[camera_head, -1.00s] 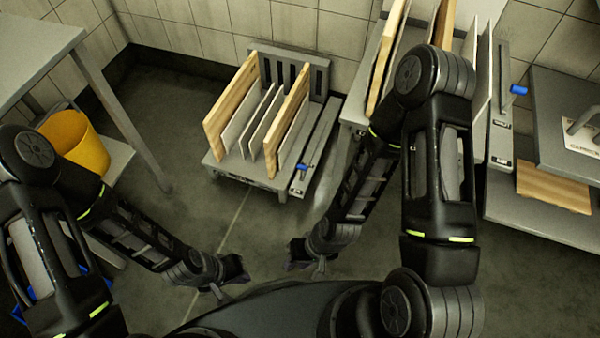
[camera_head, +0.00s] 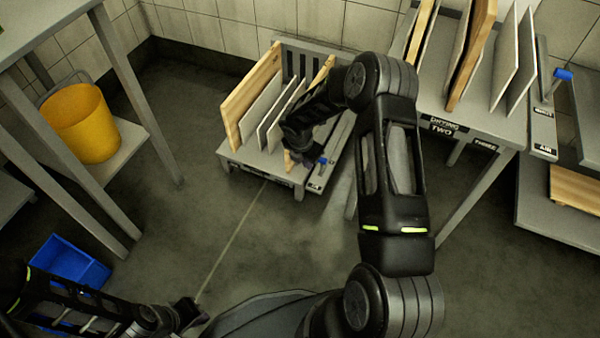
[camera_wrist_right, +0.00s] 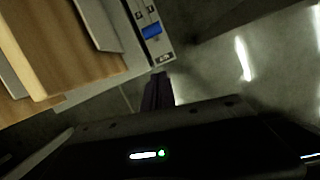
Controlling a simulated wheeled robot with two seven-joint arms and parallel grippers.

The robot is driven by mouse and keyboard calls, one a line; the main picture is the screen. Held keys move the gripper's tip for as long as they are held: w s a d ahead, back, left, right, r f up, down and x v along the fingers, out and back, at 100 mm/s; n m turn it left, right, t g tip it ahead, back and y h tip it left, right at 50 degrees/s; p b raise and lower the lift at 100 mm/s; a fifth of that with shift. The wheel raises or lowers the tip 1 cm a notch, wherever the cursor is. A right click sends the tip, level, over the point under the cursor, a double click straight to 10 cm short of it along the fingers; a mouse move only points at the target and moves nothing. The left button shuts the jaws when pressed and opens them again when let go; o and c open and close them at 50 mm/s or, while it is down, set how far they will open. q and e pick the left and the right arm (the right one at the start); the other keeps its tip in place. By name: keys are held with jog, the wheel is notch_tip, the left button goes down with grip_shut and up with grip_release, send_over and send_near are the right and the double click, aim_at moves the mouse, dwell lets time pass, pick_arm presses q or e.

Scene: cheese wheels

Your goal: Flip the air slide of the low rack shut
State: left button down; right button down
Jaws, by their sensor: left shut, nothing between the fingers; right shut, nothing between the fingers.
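The low rack (camera_head: 250,165) stands on the floor by the back wall, with boards upright in it. Its air slide is a blue tab (camera_head: 321,161) near the front end of the grey strip along the rack's right side. The tab also shows in the right wrist view (camera_wrist_right: 151,31), beside small dark marks. My right gripper (camera_head: 306,162) is shut and empty, just left of the tab in the head view. Its dark fingers (camera_wrist_right: 157,88) point at the strip's end, apart from the tab in the wrist view. My left gripper (camera_head: 190,311) is shut and empty, low at the left.
A taller rack (camera_head: 470,125) with boards and its own blue tab (camera_head: 563,75) stands at the right. A yellow bucket (camera_head: 82,122) sits on a shelf under the left table (camera_head: 45,40). A blue crate (camera_head: 68,262) is on the floor. The middle floor is clear.

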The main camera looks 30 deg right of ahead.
dwell(0.3)
jog(key=b+x, duration=0.4)
jog(key=x, duration=0.6)
jog(key=shift+f, duration=0.2)
jog(key=d, duration=0.1)
jog(key=w+d+b, duration=0.1)
jog(key=d, duration=0.1)
jog(key=shift+w, duration=0.2)
jog(key=shift+w+d+r, duration=0.15)
jog(key=shift+d+r, duration=0.05)
jog(key=shift+d, duration=0.15)
